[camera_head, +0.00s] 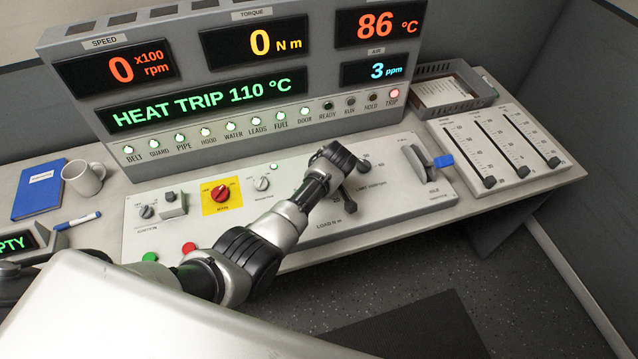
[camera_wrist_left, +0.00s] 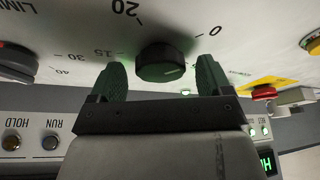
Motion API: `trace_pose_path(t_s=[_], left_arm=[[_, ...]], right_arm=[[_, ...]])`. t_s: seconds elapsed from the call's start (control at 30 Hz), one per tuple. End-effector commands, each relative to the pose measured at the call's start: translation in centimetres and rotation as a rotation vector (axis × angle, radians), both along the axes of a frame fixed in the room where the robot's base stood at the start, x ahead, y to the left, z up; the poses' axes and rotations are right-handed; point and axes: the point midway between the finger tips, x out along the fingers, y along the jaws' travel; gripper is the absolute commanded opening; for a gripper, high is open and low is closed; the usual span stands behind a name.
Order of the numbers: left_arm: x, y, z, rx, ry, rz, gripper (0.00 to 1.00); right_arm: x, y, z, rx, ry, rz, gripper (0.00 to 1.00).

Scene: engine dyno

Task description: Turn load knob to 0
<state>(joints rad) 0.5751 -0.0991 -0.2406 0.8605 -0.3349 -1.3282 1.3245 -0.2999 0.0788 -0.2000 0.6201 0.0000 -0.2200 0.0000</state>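The load knob (camera_wrist_left: 163,64) is a round black knob in the left wrist view, with a thin light mark toward the right of its face. A scale with 0, 20 and 40 surrounds it. The 0 is at its upper right. My left gripper (camera_wrist_left: 161,78) is open, with one green-dark finger on each side of the knob and a visible gap to both. In the head view the left gripper (camera_head: 354,184) is over the panel above the "LOAD N m" label and mostly hides the knob. My right gripper is not in view.
Left on the panel (camera_head: 300,232) are a red knob on yellow (camera_head: 222,192) and several small controls. The display console (camera_head: 190,75) stands behind. A mug (camera_head: 85,178) is at left.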

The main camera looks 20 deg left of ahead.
Motion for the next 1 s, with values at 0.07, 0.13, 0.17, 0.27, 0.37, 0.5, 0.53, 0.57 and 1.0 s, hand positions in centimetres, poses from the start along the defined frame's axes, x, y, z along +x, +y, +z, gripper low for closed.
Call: trace_pose_path(t_s=[0.07,0.13,0.17,0.27,0.37,0.5,0.53,0.57,1.0], left_arm=[[0.0,0.0,-0.1,0.000,0.002,-0.001,0.79],[0.0,0.0,-0.1,0.000,0.002,-0.001,0.79],[-0.1,0.0,-0.1,0.000,0.002,-0.001,0.79],[-0.1,-0.2,0.3,-0.001,0.000,-0.002,0.79],[-0.3,-0.5,1.1,-0.001,0.000,-0.003,0.79],[-0.7,-1.3,3.3,-0.003,-0.003,-0.002,0.79],[-0.9,-1.5,3.8,-0.003,-0.003,-0.002,0.79],[-1.0,-1.6,4.3,-0.003,-0.001,-0.001,0.79],[-2.2,-3.5,9.8,-0.001,0.001,-0.001,0.79]], right_arm=[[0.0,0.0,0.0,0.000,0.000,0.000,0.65],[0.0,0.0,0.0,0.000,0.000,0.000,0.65],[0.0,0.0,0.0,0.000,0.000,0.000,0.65],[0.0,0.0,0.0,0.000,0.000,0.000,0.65],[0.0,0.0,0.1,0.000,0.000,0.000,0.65],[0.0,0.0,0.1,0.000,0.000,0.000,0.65],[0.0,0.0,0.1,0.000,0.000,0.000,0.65],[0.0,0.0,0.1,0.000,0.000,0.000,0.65],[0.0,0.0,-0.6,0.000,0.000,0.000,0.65]])
